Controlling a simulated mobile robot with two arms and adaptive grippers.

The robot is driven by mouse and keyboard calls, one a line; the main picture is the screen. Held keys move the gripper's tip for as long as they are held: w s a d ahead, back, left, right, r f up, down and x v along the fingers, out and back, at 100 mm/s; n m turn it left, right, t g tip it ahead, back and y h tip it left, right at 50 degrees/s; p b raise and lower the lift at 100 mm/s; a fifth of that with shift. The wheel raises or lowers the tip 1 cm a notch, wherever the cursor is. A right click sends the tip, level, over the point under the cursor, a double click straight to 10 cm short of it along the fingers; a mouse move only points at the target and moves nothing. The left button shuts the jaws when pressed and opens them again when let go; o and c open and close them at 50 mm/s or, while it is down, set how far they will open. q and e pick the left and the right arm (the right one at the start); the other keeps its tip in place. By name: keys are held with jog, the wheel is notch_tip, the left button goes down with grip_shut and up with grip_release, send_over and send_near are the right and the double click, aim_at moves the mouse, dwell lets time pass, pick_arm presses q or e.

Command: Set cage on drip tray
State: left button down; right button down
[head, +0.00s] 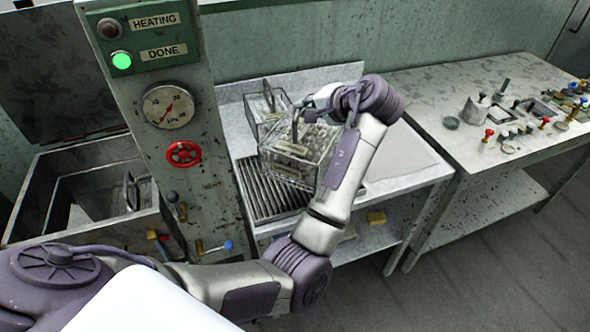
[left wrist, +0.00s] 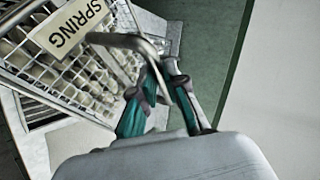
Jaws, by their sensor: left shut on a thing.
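A wire cage (head: 298,152) with pale contents hangs from my left gripper (head: 307,108), over the back part of the ribbed metal drip tray (head: 268,195). The cage looks slightly turned; I cannot tell whether its bottom touches the tray. In the left wrist view the cage (left wrist: 85,80) carries a "SPRING" label, and my left gripper (left wrist: 160,75) is shut on its bent metal handle (left wrist: 125,40). My right gripper is not in view.
A second cage (head: 262,106) stands close behind the held one. A panel with a green "DONE" lamp (head: 121,61), gauge (head: 168,106) and red valve wheel (head: 183,153) stands left. A bench with small items (head: 478,110) is right. The bench right of the tray is bare.

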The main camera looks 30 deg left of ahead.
pick_arm(q)
jog(key=shift+a+r, duration=0.1)
jog(key=shift+a, duration=0.15)
jog(key=s+a+f+p, duration=0.1)
jog(key=a+f+p, duration=0.4)
jog(key=a+f, duration=0.5)
jog(key=shift+a+f, duration=0.4)
jog(key=shift+a, duration=0.15)
jog(key=shift+f, duration=0.1)
jog(key=c, duration=1.2)
grip_release()
jog(key=shift+s, duration=0.15)
